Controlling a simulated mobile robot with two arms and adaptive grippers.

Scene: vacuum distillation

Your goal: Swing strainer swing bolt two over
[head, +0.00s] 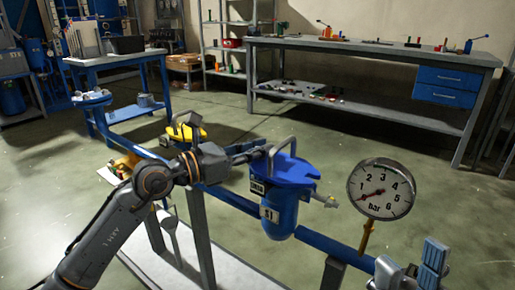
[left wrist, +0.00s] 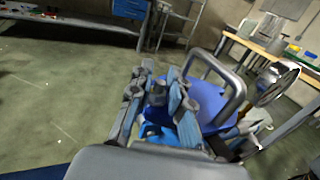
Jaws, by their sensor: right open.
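The blue strainer (head: 281,212) stands upright on the blue pipe run in the head view. Its flat blue lid (head: 290,172) carries a grey bent handle, which also shows in the left wrist view (left wrist: 236,90). My left gripper (head: 262,150) reaches in from the left to the lid's near-left rim, beside the handle. In the left wrist view its two fingers are apart, with a small grey part (left wrist: 157,93) between them, possibly a swing bolt. I cannot tell whether they grip it. My right gripper (head: 411,268) is open at the lower right, apart from the strainer.
A round pressure gauge (head: 381,188) stands right of the strainer on a brass stem. A yellow-topped fitting (head: 184,133) is behind my left arm. A workbench (head: 370,46) with blue drawers and a blue table (head: 117,60) stand at the back. Open floor lies between.

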